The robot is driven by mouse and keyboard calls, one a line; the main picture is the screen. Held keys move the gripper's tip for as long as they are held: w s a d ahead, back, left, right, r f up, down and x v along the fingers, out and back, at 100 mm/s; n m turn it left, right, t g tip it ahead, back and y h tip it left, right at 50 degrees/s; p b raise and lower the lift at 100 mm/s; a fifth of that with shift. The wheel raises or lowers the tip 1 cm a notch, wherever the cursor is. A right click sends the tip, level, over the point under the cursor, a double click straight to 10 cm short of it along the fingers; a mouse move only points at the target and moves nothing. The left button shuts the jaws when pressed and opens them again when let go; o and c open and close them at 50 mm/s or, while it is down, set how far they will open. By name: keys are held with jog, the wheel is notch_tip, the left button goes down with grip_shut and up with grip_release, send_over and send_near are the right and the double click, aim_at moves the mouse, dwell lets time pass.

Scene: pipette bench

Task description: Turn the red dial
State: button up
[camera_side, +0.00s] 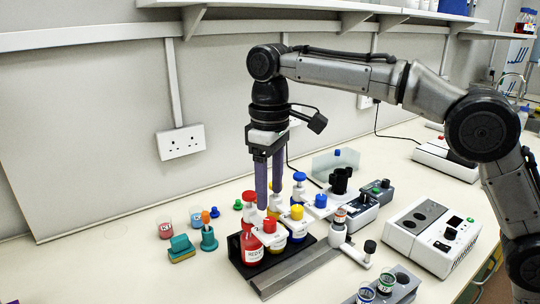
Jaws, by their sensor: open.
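My gripper (269,200) points straight down with its two long purple fingers apart and nothing seen between them. The fingertips are just above and behind the front row of a black rack (236,247). A red round top (269,226) sits close in front of and below the fingertips, on a white body. A second red top (249,196) stands just left of the fingers. I cannot tell which of these is the red dial. A red bottle with a white label (252,249) stands at the rack's left end. The fingers partly hide what is behind them.
Yellow (297,212) and blue (320,200) tops stand close to the right of the fingers. A grey rail (290,272) runs in front of the rack. A white instrument (433,230) stands at right. The bench's left front is clear.

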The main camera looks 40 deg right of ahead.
aim_at(270, 220)
notch_tip(270, 220, up, 8)
jog(key=shift+f, duration=0.25)
dwell(0.5)
jog(key=s+d+r+m+t, duration=0.1)
jog(key=s+d+r, duration=0.3)
jog(key=s+d, duration=0.35)
jog(key=s+d+r+m+t, duration=0.2)
jog(key=s+d+r, duration=0.2)
jog(key=s+d, duration=0.3)
jog(key=s+d+f+m+t, duration=0.1)
jog(key=s+d+f+m, duration=0.15)
jog(key=s+f, duration=0.75)
jog(key=s+d+f+t, duration=0.1)
jog(key=s+f, duration=0.2)
jog(key=f, duration=0.9)
jog(key=shift+d+f+t, duration=0.15)
jog(key=shift+d+t, duration=0.1)
jog(key=shift+t, duration=0.05)
